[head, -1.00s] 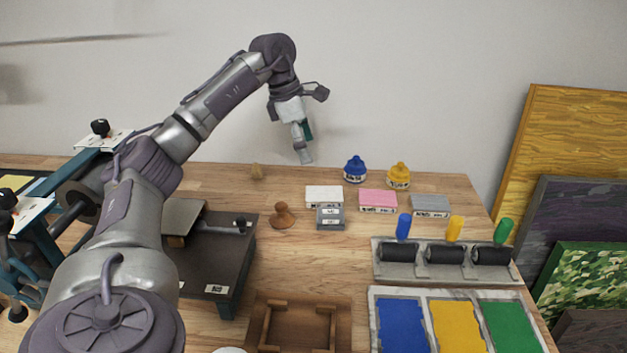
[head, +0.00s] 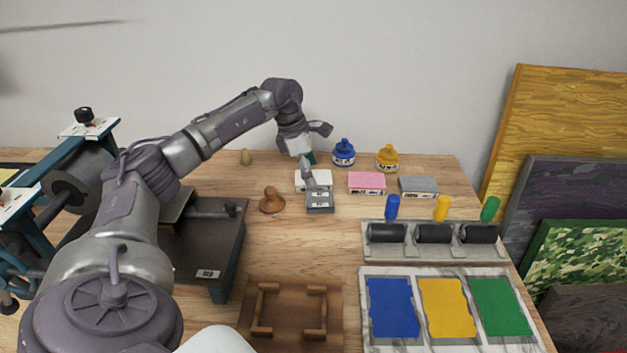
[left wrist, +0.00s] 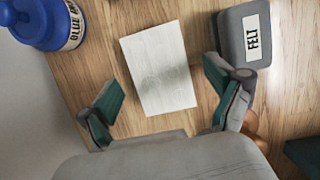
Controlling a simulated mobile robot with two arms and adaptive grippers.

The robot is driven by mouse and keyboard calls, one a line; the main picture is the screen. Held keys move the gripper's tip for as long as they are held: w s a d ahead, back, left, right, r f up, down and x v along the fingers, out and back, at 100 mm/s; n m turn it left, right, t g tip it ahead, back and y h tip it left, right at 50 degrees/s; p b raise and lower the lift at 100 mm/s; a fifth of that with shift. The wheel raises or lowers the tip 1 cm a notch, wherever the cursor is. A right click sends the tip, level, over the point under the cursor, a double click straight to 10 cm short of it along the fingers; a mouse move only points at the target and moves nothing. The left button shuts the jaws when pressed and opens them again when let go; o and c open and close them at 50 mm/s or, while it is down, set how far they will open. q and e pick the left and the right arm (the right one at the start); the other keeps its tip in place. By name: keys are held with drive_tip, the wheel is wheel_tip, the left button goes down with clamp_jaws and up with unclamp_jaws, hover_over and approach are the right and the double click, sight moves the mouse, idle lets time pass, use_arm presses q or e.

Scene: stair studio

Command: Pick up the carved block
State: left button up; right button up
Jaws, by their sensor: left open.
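A flat white block (head: 324,178) lies on the wooden table, partly hidden by my left gripper in the head view. The left wrist view shows the white block's (left wrist: 160,70) pale top with faint marks. A pink block (head: 367,181) and a grey block (head: 419,186) lie to its right in the head view. I cannot read their labels, so I cannot tell for sure which block is the carved one. My left gripper (head: 308,175) is open and empty above the white block. In the left wrist view its fingers (left wrist: 163,78) stand on either side of it.
A grey box marked FELT (left wrist: 247,40) is close to the right finger; in the head view this box (head: 320,204) sits in front of the white block. A blue bottle (head: 344,153), yellow bottle (head: 387,158) and brown knob-like tool (head: 271,200) stand nearby.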

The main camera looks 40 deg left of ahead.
use_arm(q)
drive_tip(key=shift+d+f, duration=0.1)
drive_tip(key=shift+f, duration=0.25)
drive_tip(key=shift+f, duration=0.3)
idle(0.4)
drive_tip(key=c, duration=1.3)
